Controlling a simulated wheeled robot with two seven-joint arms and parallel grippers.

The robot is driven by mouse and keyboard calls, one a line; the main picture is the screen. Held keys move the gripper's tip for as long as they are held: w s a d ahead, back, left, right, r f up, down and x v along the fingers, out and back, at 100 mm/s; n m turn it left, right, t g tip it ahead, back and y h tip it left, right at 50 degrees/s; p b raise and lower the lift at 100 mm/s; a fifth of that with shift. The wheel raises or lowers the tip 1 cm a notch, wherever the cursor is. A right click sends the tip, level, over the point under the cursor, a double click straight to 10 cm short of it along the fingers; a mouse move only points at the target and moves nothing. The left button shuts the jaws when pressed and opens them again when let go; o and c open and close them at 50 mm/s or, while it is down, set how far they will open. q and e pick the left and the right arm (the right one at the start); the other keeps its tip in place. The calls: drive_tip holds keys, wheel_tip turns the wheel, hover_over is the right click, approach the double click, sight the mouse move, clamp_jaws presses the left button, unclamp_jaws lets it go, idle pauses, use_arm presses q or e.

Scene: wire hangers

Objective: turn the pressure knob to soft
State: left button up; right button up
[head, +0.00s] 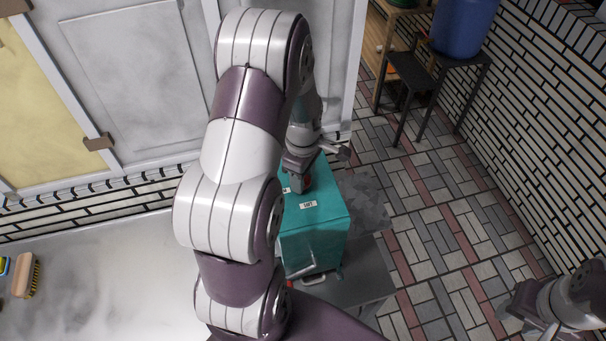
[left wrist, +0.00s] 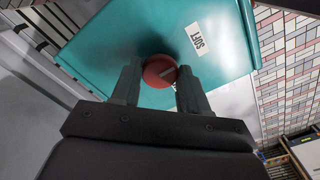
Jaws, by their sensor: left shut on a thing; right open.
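A teal box (head: 322,228) stands on a grey stand, with a white label reading SOFT (head: 308,204) on its top. In the left wrist view the red round pressure knob (left wrist: 160,70) sits on the teal face, near the SOFT label (left wrist: 199,39). A short pale mark on the knob points toward the right of that picture, below the label. My left gripper (left wrist: 160,88) is shut on the knob, one finger at each side; in the head view it (head: 297,184) is over the box top and mostly hides the knob. My right gripper (head: 532,322) is open at the bottom right, away from the box.
A grey stand (head: 365,285) is under the box, with a metal handle (head: 300,269) at the box's front. A brush (head: 26,276) lies on the pale counter at left. A dark stool (head: 440,75) bears a blue container (head: 464,25).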

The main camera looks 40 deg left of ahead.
use_arm(q)
drive_tip(key=shift+w+r, duration=0.1)
drive_tip(key=o, duration=1)
drive_tip(key=shift+a, duration=0.1)
drive_tip(key=shift+o, duration=0.2)
drive_tip(key=shift+r, duration=0.25)
wheel_tip(320, 180, up, 12)
drive_tip(key=b, duration=0.2)
